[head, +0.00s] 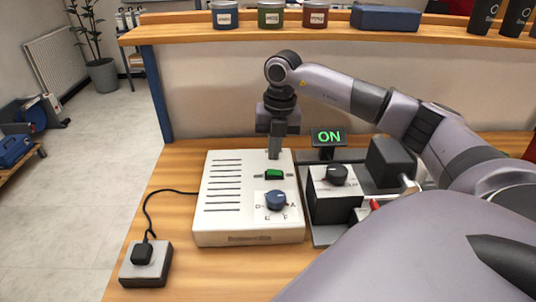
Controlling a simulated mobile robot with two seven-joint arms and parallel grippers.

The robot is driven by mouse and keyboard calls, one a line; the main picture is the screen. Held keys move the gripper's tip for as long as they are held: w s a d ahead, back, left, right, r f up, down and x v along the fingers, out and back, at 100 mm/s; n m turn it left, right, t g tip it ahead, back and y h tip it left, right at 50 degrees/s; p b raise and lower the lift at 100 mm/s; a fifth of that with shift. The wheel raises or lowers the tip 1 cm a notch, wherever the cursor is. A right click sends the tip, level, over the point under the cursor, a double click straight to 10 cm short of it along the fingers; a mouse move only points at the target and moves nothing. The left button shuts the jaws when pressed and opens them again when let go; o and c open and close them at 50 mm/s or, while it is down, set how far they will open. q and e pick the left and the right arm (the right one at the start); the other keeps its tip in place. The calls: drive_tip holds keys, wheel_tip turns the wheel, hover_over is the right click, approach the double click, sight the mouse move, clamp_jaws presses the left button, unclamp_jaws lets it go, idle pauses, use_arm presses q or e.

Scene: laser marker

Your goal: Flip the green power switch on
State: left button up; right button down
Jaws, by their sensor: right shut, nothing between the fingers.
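The green power switch (274,174) sits on the top face of a white control box (222,228) on the wooden table. My right gripper (274,156) points straight down just behind the switch, its fingers shut with nothing between them. The fingertips are at or very near the switch's far edge; I cannot tell whether they touch. A small display (327,137) to the right of the box reads ON in green. My left gripper is not in view.
A blue knob (276,200) is in front of the switch. A cable runs left to a plug block (145,264). A raised shelf (340,33) with tins spans the back.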

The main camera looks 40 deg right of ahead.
sight(277, 172)
wheel_tip(277, 172, up, 10)
drive_tip(key=shift+s+d+f, duration=0.2)
drive_tip(key=shift+d+f, duration=0.05)
drive_tip(key=shift+d, duration=0.2)
idle(0.3)
